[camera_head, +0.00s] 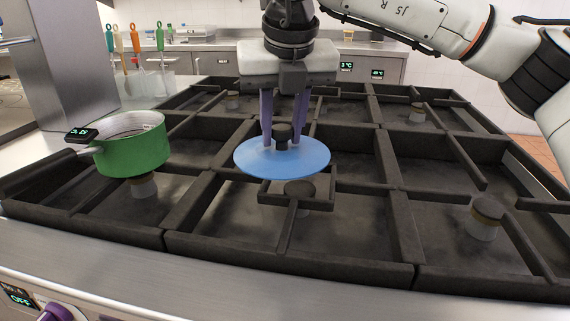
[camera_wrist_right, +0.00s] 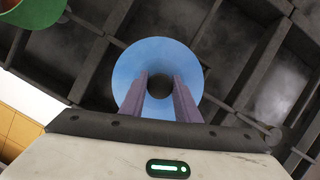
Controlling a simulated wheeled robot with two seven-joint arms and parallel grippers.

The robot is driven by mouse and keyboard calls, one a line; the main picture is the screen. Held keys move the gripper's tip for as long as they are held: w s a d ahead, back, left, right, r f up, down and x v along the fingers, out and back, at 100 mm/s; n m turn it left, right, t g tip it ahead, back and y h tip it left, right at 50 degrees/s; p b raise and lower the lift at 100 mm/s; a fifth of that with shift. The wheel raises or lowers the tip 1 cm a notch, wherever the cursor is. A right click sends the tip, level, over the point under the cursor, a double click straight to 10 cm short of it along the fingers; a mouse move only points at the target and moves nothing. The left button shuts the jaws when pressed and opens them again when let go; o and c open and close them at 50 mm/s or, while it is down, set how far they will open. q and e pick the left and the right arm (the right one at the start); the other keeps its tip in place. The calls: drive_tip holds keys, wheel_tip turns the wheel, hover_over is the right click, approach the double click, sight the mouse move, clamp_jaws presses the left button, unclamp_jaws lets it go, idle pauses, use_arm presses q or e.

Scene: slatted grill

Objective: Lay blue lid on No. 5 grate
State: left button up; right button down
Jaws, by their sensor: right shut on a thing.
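The blue lid (camera_head: 262,160) is a flat round disc with a dark knob (camera_head: 283,135). My right gripper (camera_head: 283,138) is shut on the knob, with one purple finger on each side. The lid hangs level over the middle front part of the dark grate (camera_head: 388,190); I cannot tell whether it touches the bars. In the right wrist view the lid (camera_wrist_right: 160,52) shows face-on between and beyond the fingers of my right gripper (camera_wrist_right: 160,90). No grate number is readable. My left gripper is not in view.
A green pot (camera_head: 135,155) with a small dark display on its handle sits on the left front burner. Burner caps (camera_head: 299,190) stand among the grate bars. Colored utensils (camera_head: 136,40) hang at the back left. The right front grate section is free.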

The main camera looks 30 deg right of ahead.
sight(282, 150)
drive_tip(key=shift+f, duration=2.75)
drive_tip(key=shift+f+b, duration=0.1)
drive_tip(key=shift+b, duration=0.2)
drive_tip(key=c, duration=1.3)
unclamp_jaws()
drive_tip(key=shift+c, duration=0.2)
drive_tip(key=p+v, duration=0.1)
drive_tip(key=v, duration=1.1)
